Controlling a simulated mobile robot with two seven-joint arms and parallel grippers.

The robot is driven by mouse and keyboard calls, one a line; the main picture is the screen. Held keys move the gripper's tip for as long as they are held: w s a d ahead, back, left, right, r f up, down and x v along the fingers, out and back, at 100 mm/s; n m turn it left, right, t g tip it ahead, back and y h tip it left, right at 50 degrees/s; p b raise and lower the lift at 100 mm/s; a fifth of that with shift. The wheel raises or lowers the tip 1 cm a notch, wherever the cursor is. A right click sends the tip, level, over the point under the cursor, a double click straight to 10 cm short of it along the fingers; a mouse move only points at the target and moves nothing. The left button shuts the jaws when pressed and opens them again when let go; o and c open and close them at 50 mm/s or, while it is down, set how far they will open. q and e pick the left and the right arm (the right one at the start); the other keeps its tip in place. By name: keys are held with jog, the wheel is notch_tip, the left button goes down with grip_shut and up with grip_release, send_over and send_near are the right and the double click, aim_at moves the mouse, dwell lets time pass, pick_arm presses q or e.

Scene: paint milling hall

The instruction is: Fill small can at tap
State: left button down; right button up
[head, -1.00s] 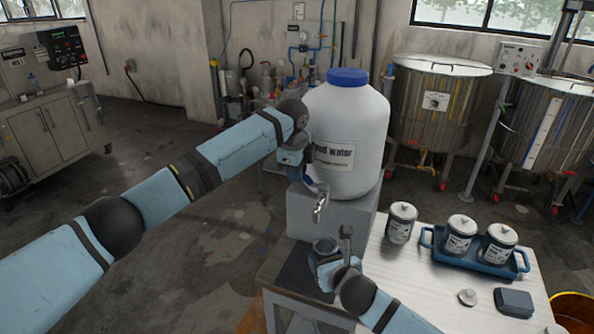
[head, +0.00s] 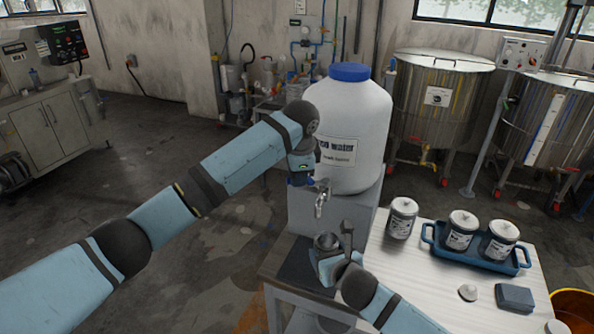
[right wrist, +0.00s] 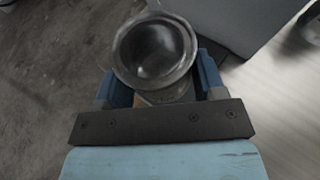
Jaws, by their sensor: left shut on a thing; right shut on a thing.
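The small can (head: 327,242) is open and upright below the tap (head: 321,202) of the white water tank (head: 350,125). My right gripper (head: 326,256) is shut on the can's side. In the right wrist view the can (right wrist: 155,52) shows its open mouth and a grey inside; whether liquid is in it I cannot tell. My left gripper (head: 302,181) is shut at the tap's upper part, where the handle would be; its fingers and the handle are mostly hidden. No clear water stream shows.
The tank stands on a grey block (head: 330,216). On the white tabletop (head: 410,280) are a lidded can (head: 402,219), a blue tray (head: 477,262) with two lidded cans, a loose lid (head: 467,292) and a dark blue-grey block (head: 514,297). The tabletop's front middle is clear.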

pick_arm(q)
jog(key=shift+s+d+r+n+g+y, duration=0.15)
jog(key=shift+s+d+n, duration=0.45)
jog(key=shift+n, duration=0.65)
jog(key=shift+s+d+f+n+g+y, duration=0.1)
jog(key=shift+s+d+n+y, duration=0.2)
jog(key=shift+s+n, duration=0.65)
jog(key=shift+s+d+r+n+g+y, duration=0.15)
jog(key=shift+s+d+n, duration=0.3)
jog(key=shift+n, duration=1.05)
jog(key=shift+w+d+f, duration=0.1)
jog(key=c, duration=1)
grip_release()
jog(key=shift+c, duration=0.2)
notch_tip(320, 180, up, 12)
jog(key=s+d, duration=0.1)
jog(key=d, duration=0.1)
jog(key=shift+s+f, duration=0.15)
jog(key=shift+s, duration=0.05)
